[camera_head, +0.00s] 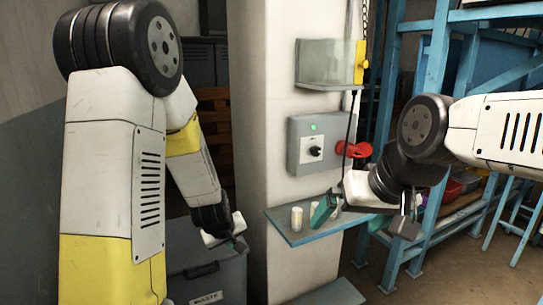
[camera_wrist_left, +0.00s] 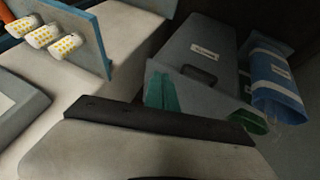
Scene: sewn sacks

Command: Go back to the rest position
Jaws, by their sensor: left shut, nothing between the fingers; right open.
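My left gripper (camera_head: 236,243) hangs low beside the pale column, with its fingers shut and empty. It is in front of a grey lidded bin. In the left wrist view, a dark bar and a pale housing of my own gripper fill the bottom, and nothing is held there. My right gripper (camera_head: 366,212) is open over the right part of the small blue-edged shelf (camera_head: 298,238), with its fingers apart. I cannot tell whether it touches anything on the shelf.
The pale column (camera_head: 262,100) carries a grey switch box (camera_head: 306,152). Light cylinders (camera_head: 296,218) stand on the shelf. Blue racking (camera_head: 436,50) is at right. The labelled grey bin (camera_wrist_left: 193,55) and a blue sack (camera_wrist_left: 277,85) show in the left wrist view.

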